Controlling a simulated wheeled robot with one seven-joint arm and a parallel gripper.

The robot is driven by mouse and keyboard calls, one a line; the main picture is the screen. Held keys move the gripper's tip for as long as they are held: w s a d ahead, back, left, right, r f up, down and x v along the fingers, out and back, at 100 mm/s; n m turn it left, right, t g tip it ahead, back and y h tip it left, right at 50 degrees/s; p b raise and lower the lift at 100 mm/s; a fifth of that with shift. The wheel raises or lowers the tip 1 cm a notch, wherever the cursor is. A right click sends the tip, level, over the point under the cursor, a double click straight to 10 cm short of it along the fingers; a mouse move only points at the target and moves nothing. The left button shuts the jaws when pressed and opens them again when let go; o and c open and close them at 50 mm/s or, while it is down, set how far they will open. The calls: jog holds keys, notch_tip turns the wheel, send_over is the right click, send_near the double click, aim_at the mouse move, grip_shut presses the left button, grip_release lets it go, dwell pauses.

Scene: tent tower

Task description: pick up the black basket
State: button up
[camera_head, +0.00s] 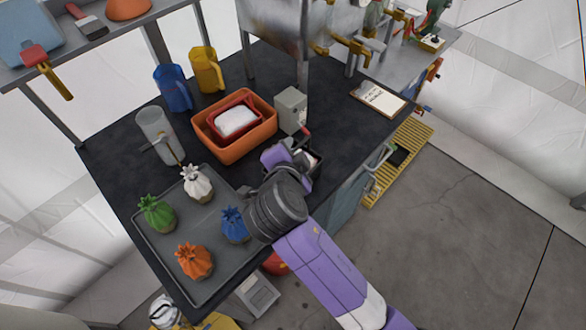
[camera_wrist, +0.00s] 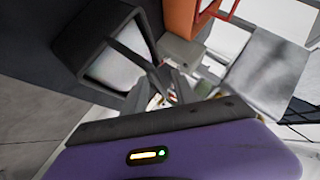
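The black basket (camera_head: 320,165) stands on the dark tabletop near its front edge, partly hidden by my gripper in the head view. In the wrist view the basket (camera_wrist: 76,36) is at the upper left, a dark open box with something whitish inside. My gripper (camera_head: 290,158) is over the left side of the basket in the head view. In the wrist view the fingertips (camera_wrist: 165,88) are close to the basket's right side. A dark bar runs from the basket towards the fingers; I cannot tell whether they touch it or how far they are apart.
A grey metal box (camera_head: 291,110) and an orange bin (camera_head: 262,145) with a red tray stand behind the basket. A grey tray (camera_head: 210,262) with several cactus-like pots lies to the left. A clipboard (camera_head: 378,99) lies at the right. Tabletop between box and clipboard is clear.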

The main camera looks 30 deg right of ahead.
grip_shut()
dwell(1.3)
